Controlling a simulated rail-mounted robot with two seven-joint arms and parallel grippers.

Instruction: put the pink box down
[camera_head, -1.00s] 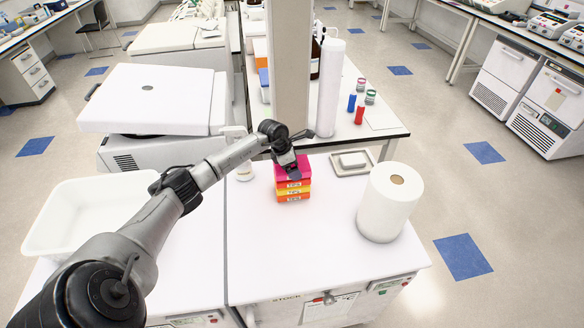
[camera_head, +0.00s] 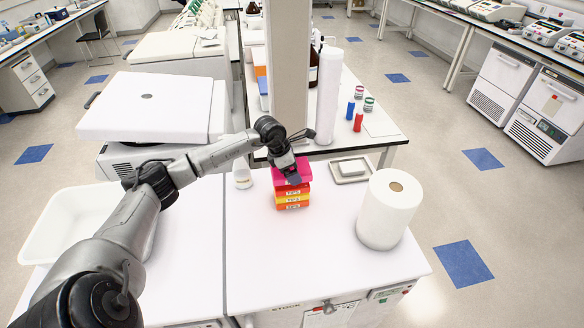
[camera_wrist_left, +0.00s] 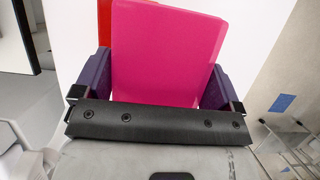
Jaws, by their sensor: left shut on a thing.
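The pink box (camera_head: 283,181) is in the grasp of my left gripper (camera_head: 292,176), at the top of a stack of tip boxes. Beneath it are orange, yellow and red boxes (camera_head: 292,198) with white labels, standing on the white bench top. Whether the pink box rests on the stack or is slightly above it, I cannot tell. In the left wrist view the pink box (camera_wrist_left: 165,50) fills the space between the two purple fingers, with a red box (camera_wrist_left: 104,22) showing behind its left edge. My right gripper is not in view.
A white paper roll (camera_head: 388,210) stands to the right, and a small tray (camera_head: 350,170) lies behind it. A small white bottle (camera_head: 242,174) stands left of the stack. A white basin (camera_head: 65,225) is at the left. The bench top (camera_head: 295,250) in front of the stack is clear.

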